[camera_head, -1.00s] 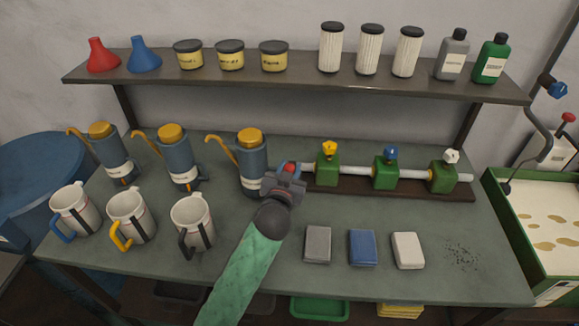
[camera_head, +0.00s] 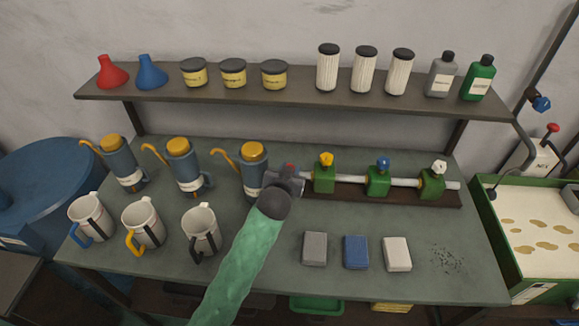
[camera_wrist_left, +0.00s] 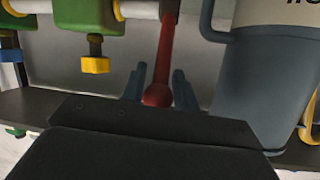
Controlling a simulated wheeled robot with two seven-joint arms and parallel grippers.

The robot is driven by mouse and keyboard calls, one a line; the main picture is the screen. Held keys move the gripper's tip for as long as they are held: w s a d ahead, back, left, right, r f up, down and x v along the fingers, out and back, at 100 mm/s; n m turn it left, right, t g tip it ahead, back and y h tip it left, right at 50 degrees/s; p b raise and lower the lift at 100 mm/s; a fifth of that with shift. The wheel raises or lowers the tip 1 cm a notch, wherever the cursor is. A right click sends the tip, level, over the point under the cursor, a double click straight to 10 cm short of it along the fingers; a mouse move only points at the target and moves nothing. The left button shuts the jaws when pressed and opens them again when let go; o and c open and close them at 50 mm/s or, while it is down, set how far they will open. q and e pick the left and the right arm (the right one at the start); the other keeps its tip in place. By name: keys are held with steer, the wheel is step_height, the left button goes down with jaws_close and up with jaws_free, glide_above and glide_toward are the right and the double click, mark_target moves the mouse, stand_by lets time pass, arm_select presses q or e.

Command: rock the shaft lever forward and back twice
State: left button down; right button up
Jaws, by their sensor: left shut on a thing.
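The shaft lever (camera_wrist_left: 168,45) is red with a round red knob and hangs from the pale pipe in the left wrist view. A bit of red shows at my left gripper (camera_head: 290,172) in the head view, at the left end of the pipe. In the left wrist view my left gripper (camera_wrist_left: 158,88) has its two blue-grey fingers on either side of the lever, just at the knob, and is shut on it. Most of the lever is hidden behind the gripper in the head view. My right gripper is not in view.
A blue-grey oiler can (camera_head: 253,168) stands close to the left of my gripper. Green valve blocks, the nearest one (camera_head: 324,180) with a yellow knob, sit on the pipe to the right. Mugs (camera_head: 201,228) and small blocks (camera_head: 356,252) lie in front. A shelf (camera_head: 300,99) runs above.

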arm_select(q)
steer(key=shift+w+r+g+p, duration=0.3)
steer(key=shift+r+p, duration=0.1)
steer(key=shift+p, duration=0.2)
steer(key=shift+w+r+g+p, duration=0.25)
steer(key=shift+w+g+p, duration=0.3)
steer(key=shift+p, duration=0.55)
steer(key=shift+w+g+p, duration=0.4)
steer(key=shift+w+g, duration=0.05)
steer(key=shift+g, duration=0.2)
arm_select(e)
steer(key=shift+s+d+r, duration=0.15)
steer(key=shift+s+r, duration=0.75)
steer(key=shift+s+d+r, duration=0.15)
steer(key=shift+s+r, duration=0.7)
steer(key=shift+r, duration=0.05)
